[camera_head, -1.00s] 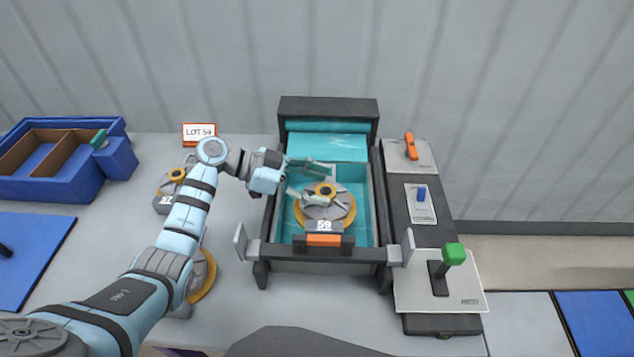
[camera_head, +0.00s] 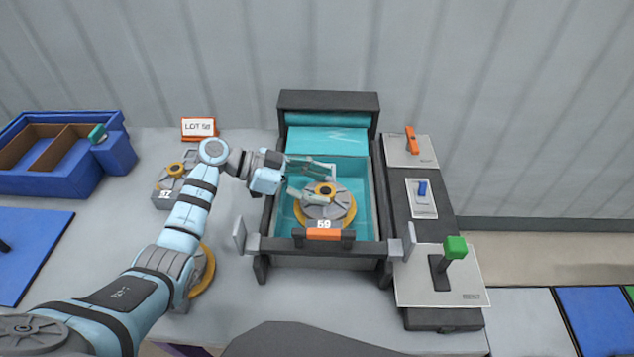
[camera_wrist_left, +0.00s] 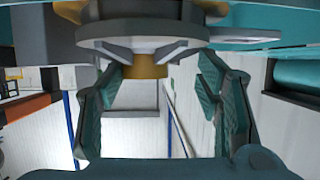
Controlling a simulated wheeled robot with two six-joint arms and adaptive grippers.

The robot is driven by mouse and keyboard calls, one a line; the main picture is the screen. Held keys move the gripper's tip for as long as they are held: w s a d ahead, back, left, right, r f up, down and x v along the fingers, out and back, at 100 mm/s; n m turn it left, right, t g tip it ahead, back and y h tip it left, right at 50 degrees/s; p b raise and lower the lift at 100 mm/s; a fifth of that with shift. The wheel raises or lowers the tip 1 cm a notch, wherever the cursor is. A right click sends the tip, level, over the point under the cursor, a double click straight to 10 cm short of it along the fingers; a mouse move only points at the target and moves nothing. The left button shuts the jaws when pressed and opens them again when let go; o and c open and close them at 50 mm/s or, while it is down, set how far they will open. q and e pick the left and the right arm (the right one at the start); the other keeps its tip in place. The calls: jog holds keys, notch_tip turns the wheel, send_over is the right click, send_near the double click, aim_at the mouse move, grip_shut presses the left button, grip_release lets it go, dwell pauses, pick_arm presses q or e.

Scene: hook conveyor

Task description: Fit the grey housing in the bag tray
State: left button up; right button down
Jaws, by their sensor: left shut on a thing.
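The grey housing (camera_head: 318,210), labelled 59, has a yellow-orange rim and hub. It sits within the walls of the teal-lined bag tray (camera_head: 283,207), close to its front edge. I cannot tell whether it rests on the tray floor. My left gripper (camera_head: 308,180) reaches in from the left and is shut on the housing near its hub. In the left wrist view the housing (camera_wrist_left: 140,30) is at the top, its yellow hub near the fingers (camera_wrist_left: 165,105). My right gripper is not in view.
An orange latch (camera_head: 323,234) is on the tray's front bar. A control panel (camera_head: 400,205) with orange, blue and green handles stands right. A second housing (camera_head: 166,190) and another (camera_head: 203,275), partly behind my arm, stand left. A blue divided bin (camera_head: 50,185) is far left.

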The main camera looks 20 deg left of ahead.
pick_arm(q)
jog(key=shift+f+b, duration=1.05)
jog(key=shift+f, duration=0.95)
jog(key=o, duration=1.6)
jog(key=shift+o, duration=0.2)
